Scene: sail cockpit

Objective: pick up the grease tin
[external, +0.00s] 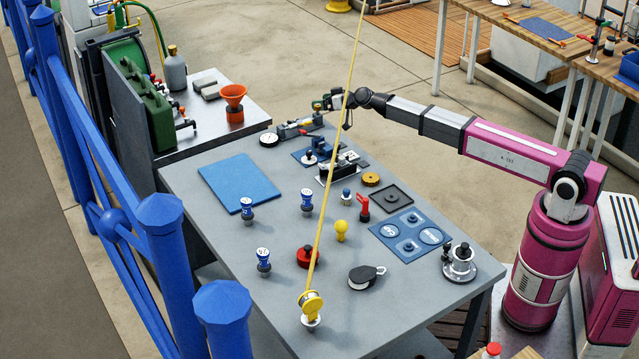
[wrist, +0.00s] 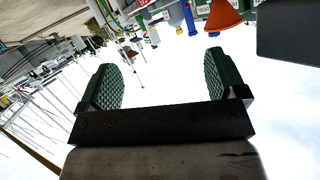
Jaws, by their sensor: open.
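I cannot make out for certain which item is the grease tin. My gripper (external: 322,103) is above the far end of the table, well away from both. In the wrist view my gripper (wrist: 165,86) is open, with green ribbed pads and nothing between them. Neither round piece shows in that view.
A taut yellow rope (external: 331,185) rises across the table. An orange funnel (external: 234,97) stands on the side bench.

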